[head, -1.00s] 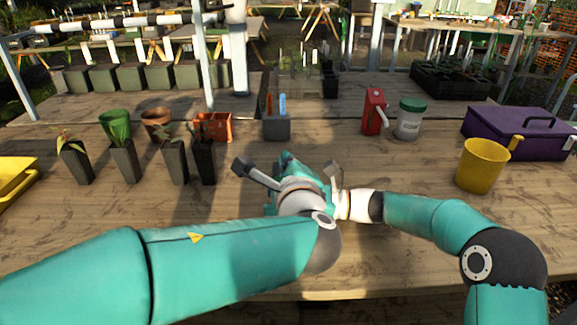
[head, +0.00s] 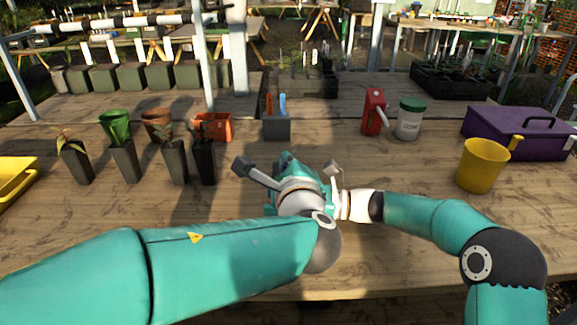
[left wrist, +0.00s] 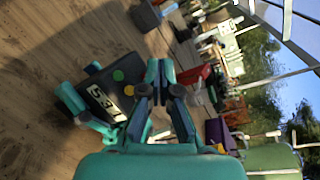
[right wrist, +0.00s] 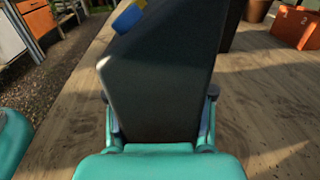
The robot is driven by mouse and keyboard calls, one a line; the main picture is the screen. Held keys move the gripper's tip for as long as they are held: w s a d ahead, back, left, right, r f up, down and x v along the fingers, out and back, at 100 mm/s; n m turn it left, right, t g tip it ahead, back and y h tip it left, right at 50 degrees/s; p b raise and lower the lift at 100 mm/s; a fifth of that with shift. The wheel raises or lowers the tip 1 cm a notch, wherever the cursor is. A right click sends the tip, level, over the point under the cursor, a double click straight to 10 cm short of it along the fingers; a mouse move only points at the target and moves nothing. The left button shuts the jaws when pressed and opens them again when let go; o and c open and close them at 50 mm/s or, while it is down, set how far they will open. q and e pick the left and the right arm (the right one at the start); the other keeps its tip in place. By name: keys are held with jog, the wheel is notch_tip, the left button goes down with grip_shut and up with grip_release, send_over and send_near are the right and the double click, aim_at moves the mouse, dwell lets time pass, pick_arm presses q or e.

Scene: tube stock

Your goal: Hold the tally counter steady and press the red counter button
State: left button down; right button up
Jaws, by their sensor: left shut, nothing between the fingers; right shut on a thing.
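The tally counter (left wrist: 108,88) is a dark box with a white number display, a green button (left wrist: 118,75) and a yellow button (left wrist: 129,90) in the left wrist view. I cannot make out a red button. My right gripper (right wrist: 160,108) is shut on the counter, whose dark body (right wrist: 160,85) fills the space between its fingers. My left gripper (left wrist: 158,78) is shut and empty, its fingertips beside the button end of the counter; I cannot tell whether they touch it. In the head view my left gripper (head: 287,163) and wrist hide the counter and right fingers.
Several potted plants (head: 124,160) stand to the left on the wooden bench (head: 400,165). A grey holder (head: 277,127), red dispenser (head: 374,112), white jar (head: 409,120), yellow pot (head: 481,167) and purple box (head: 520,138) stand behind and right. The bench around my grippers is clear.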

pick_arm(q)
jog(key=shift+f, duration=0.1)
jog(key=shift+w+f, duration=0.2)
jog(key=shift+w, duration=0.05)
jog(key=shift+w+f, duration=0.15)
jog(key=shift+f, duration=0.1)
dwell(0.9)
jog(key=shift+r, duration=0.1)
jog(key=shift+s+r, duration=0.45)
jog(key=shift+r, duration=0.05)
jog(key=shift+r, duration=0.1)
jog(key=s+r, duration=0.1)
jog(key=r, duration=0.1)
jog(key=s+r, duration=0.1)
jog(key=r, duration=0.1)
jog(key=shift+s+a, duration=0.1)
jog(key=shift+s, duration=0.3)
dwell(0.6)
